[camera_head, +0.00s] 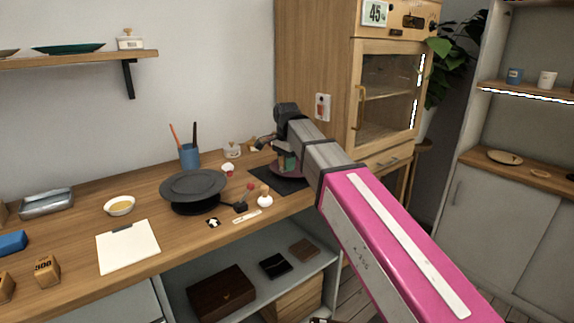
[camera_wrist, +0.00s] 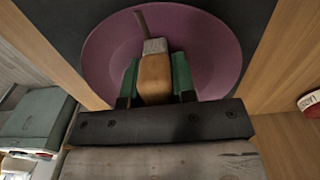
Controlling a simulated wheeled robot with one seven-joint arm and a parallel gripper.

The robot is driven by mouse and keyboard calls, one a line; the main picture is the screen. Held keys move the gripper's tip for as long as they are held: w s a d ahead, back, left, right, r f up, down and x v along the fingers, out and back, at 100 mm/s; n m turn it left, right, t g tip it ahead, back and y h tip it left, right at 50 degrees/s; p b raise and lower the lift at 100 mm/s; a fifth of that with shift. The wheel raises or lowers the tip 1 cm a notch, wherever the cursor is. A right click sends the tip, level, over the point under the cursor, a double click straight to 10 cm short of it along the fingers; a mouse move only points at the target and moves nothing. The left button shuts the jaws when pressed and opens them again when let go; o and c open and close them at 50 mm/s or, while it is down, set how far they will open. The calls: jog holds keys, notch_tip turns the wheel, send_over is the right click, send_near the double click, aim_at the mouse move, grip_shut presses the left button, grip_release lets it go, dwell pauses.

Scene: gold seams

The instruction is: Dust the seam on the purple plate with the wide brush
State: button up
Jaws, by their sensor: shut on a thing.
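The purple plate (camera_wrist: 215,50) lies on a dark mat (camera_wrist: 60,15) and fills the upper part of the wrist view. In the head view the plate (camera_head: 284,172) is partly hidden by my gripper (camera_head: 287,160). My gripper (camera_wrist: 157,78), with green finger pads, is shut on the wide brush (camera_wrist: 155,80). The brush has a tan wooden handle and a grey end, which lies over the plate's middle. I cannot tell whether it touches the plate. A narrow brownish strip (camera_wrist: 145,22), which looks like the seam, runs from the brush's end toward the far rim.
A dark grey turntable (camera_head: 193,188) stands left of the mat, with small items near it. A blue cup of tools (camera_head: 189,155) stands behind it. A clipboard (camera_head: 128,246) and a bowl (camera_head: 119,206) are further left. A wooden cabinet (camera_head: 315,70) rises behind my arm.

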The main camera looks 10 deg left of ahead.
jog(key=shift+r, duration=0.75)
jog(key=shift+r, duration=0.1)
jog(key=shift+r, duration=2.15)
